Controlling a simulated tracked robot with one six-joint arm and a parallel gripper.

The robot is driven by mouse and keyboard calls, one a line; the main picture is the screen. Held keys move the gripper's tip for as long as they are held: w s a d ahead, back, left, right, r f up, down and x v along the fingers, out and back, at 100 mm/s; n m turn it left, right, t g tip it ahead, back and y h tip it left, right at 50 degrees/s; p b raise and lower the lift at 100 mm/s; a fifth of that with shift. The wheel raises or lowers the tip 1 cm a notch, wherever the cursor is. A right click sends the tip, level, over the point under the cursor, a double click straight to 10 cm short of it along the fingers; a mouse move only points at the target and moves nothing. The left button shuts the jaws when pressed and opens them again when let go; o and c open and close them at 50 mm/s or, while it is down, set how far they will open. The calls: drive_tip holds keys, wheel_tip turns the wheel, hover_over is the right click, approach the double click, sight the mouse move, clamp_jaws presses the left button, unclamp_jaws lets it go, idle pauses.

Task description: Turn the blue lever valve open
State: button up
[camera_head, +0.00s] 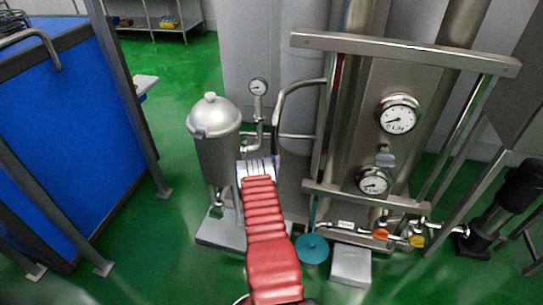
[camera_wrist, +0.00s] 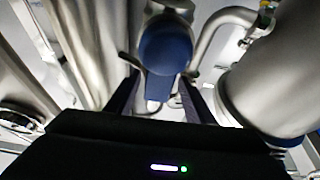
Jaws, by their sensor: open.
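The blue lever (camera_wrist: 166,48) shows in the wrist view as a rounded blue part on steel pipework, at the upper middle. My gripper (camera_wrist: 160,82) is open, with one dark finger on each side of the view's middle. The lever's lower end lies between or just beyond the fingertips; I cannot tell whether they touch it. In the head view my red arm reaches up to the pipework beside the steel vessel. A small blue patch (camera_head: 276,148) shows just beyond the arm's end, perhaps the lever. My fingers are not clear there.
A domed steel vessel (camera_head: 212,130) stands left of my arm, with a pressure gauge (camera_head: 258,87) on its pipe. A steel frame with two dials (camera_head: 398,113) stands to the right. Orange (camera_head: 380,235) and yellow (camera_head: 417,241) valve handles sit low.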

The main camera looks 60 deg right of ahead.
drive_tip(key=v, duration=0.9)
drive_tip(key=shift+a+f, duration=0.2)
drive_tip(key=shift+a, duration=0.15)
drive_tip(key=shift+s, duration=0.1)
